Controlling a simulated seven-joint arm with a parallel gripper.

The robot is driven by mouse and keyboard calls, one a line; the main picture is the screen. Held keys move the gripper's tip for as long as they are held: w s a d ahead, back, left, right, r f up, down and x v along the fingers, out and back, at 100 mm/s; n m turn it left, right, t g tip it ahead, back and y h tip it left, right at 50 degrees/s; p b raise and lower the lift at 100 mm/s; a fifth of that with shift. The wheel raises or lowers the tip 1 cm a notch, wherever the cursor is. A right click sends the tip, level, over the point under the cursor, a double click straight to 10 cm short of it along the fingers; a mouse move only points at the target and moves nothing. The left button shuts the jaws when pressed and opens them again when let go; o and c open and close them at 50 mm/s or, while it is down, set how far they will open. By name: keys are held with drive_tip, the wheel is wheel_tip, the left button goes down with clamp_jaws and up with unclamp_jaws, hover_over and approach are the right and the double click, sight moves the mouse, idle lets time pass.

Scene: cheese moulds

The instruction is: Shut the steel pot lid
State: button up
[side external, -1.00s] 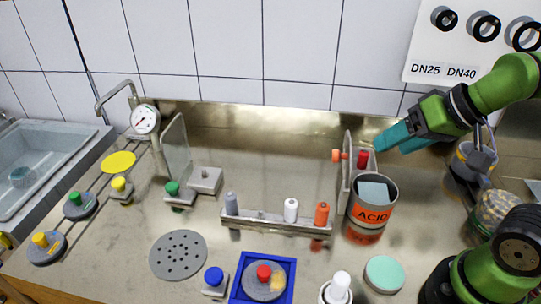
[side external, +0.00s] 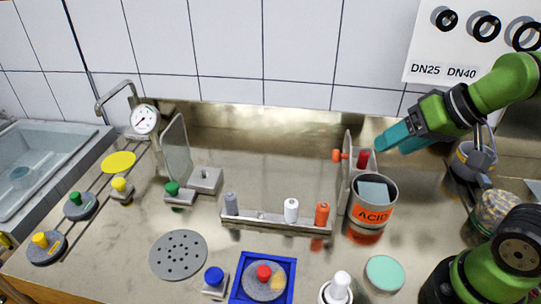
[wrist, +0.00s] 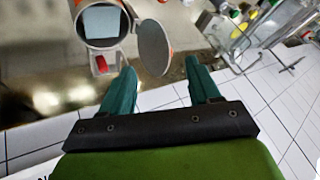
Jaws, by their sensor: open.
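The steel pot (side external: 373,214), labelled ACID on an orange band, stands at the right of the worktop; its mouth is open and something pale grey-blue shows inside. It also shows in the wrist view (wrist: 117,42). Its round lid (side external: 345,178) stands upright on edge at the pot's left side, with an orange knob (side external: 337,155) facing left. In the wrist view the lid (wrist: 153,47) is a grey disc beside the pot. My gripper (side external: 381,143) is open and empty, above and behind the pot, apart from the lid. The wrist view shows both fingers (wrist: 158,68) spread.
A rail with several coloured bottles (side external: 276,224) lies left of the pot. A blue tray (side external: 290,288), a white-topped bottle (side external: 340,287) and a green disc (side external: 385,273) are in front. A wall (side external: 300,45) rises behind; a jar (side external: 495,212) stands right.

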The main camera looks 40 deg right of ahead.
drive_tip(key=shift+a+f, duration=0.15)
drive_tip(key=shift+f, duration=0.05)
drive_tip(key=shift+c, duration=1.3)
drive_tip(key=shift+w+a+f+g, duration=0.15)
drive_tip(key=shift+a+f+g, duration=0.05)
drive_tip(key=shift+f+g, duration=0.25)
drive_tip(key=shift+c, duration=1.1)
drive_tip(key=w, duration=0.2)
drive_tip(key=w+a+n+g, duration=0.1)
drive_tip(key=w, duration=0.1)
drive_tip(key=w+g, duration=0.1)
drive_tip(key=shift+w+a+r, duration=0.25)
drive_tip(key=shift+w+a, duration=0.1)
drive_tip(key=shift+w, duration=0.05)
clamp_jaws()
drive_tip(key=w+a+r+m+g+h, duration=0.1)
drive_tip(key=w+a+m+g+h, duration=0.25)
drive_tip(key=w, duration=0.35)
drive_tip(key=w+a+r+m+g+h, duration=0.15)
drive_tip(key=w+a+g, duration=0.25)
drive_tip(key=w, duration=0.4)
drive_tip(key=s+d+f, duration=0.6)
drive_tip(key=f, duration=0.3)
drive_tip(key=shift+s+f+m, duration=0.15)
drive_tip(key=shift+s+m, duration=0.1)
drive_tip(key=shift+m, duration=0.15)
